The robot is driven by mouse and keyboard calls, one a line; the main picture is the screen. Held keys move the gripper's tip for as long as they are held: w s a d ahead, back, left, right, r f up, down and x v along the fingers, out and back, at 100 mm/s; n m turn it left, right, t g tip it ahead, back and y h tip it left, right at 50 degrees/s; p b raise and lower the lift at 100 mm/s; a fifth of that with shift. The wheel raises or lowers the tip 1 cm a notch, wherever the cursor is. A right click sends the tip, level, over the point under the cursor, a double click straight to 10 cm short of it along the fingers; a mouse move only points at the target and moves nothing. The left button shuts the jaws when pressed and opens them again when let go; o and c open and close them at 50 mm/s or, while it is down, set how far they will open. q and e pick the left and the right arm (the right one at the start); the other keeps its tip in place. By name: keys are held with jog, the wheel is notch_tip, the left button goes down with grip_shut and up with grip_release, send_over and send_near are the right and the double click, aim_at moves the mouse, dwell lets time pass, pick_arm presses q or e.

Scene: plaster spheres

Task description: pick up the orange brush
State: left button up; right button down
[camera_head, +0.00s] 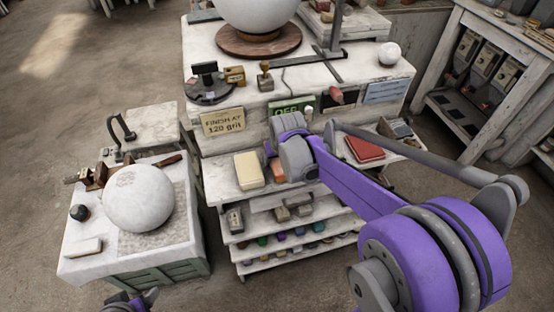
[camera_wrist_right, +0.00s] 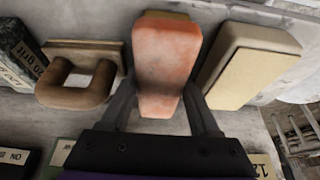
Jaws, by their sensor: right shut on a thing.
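The orange brush (camera_wrist_right: 166,55) is a worn, block-like piece in the middle of the right wrist view. My right gripper (camera_wrist_right: 163,90) is shut on it, with one dark finger along each side. In the head view a small orange part of the brush (camera_head: 276,168) shows beside my right wrist, over the bench's front shelf. My right gripper (camera_head: 281,164) is mostly hidden there by its own wrist. I cannot tell whether the brush touches the shelf. My left gripper is not clearly shown; only a bit of my left arm appears at the bottom edge.
A cream block (camera_head: 249,170) lies close left of the brush; a red block (camera_head: 364,149) lies to the right. A brown wooden piece with a loop handle (camera_wrist_right: 80,75) is near in the wrist view. A white plaster sphere (camera_head: 139,198) sits on the left table.

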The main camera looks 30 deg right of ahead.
jog(key=shift+r, duration=0.1)
pick_arm(q)
jog(key=r+p, duration=0.1)
jog(key=w+r+p, duration=0.1)
jog(key=r, duration=0.1)
jog(key=shift+w, duration=0.2)
pick_arm(e)
notch_tip(320, 180, up, 28)
dwell(0.6)
